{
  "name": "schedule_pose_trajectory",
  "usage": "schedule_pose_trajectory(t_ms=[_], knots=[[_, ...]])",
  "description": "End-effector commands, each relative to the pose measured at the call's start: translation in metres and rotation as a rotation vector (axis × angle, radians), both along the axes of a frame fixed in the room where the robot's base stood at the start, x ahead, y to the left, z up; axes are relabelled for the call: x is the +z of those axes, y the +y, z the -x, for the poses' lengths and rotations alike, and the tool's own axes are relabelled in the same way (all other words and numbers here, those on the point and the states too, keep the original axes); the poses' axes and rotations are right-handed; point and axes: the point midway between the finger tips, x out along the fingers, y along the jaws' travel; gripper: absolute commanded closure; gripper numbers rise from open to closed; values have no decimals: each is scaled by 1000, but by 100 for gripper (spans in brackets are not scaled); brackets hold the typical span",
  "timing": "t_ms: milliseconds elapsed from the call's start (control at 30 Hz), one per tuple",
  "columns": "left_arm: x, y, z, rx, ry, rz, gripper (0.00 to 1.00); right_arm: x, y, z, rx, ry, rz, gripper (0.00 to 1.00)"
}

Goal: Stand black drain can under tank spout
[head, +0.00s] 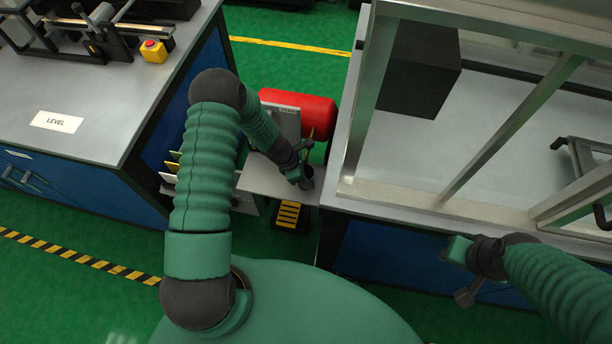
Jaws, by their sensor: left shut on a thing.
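The red tank (318,112) lies on its side in the gap between two benches. A thin brass-coloured spout (309,142) comes down from its front. My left gripper (302,180) is shut on the small black drain can (308,174), at the right end of a grey shelf (262,186) below the tank. The can looks upright and close beneath the spout. My fingers hide part of it, and I cannot tell whether its base touches the shelf. My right gripper (458,272) is in front of the right bench, away from the can; its jaw gap is unclear.
A grey panel (284,122) stands beside the tank. A yellow-and-black striped step (289,216) is under the shelf. The left bench (95,100) and the right bench with its metal frame (450,202) close in the gap. A black box (420,75) sits inside the frame.

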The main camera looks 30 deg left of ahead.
Motion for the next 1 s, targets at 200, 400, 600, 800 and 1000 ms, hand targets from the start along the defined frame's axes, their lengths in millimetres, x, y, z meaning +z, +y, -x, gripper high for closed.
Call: schedule_pose_trajectory(t_ms=[200,400,600,800,1000], knots=[[0,1,0,0,1,-5,34,0,0,0,0,0,0,64],[0,1,1,-1,0,-4,28,0,0,0,0,0,0,64],[6,3,2,-1,-1,-5,28,3,0,0,0,0,0,64],[48,16,11,-1,-3,-6,28,16,0,0,0,0,0,64],[93,30,24,-1,-2,-5,28,28,0,0,0,0,0,64]])
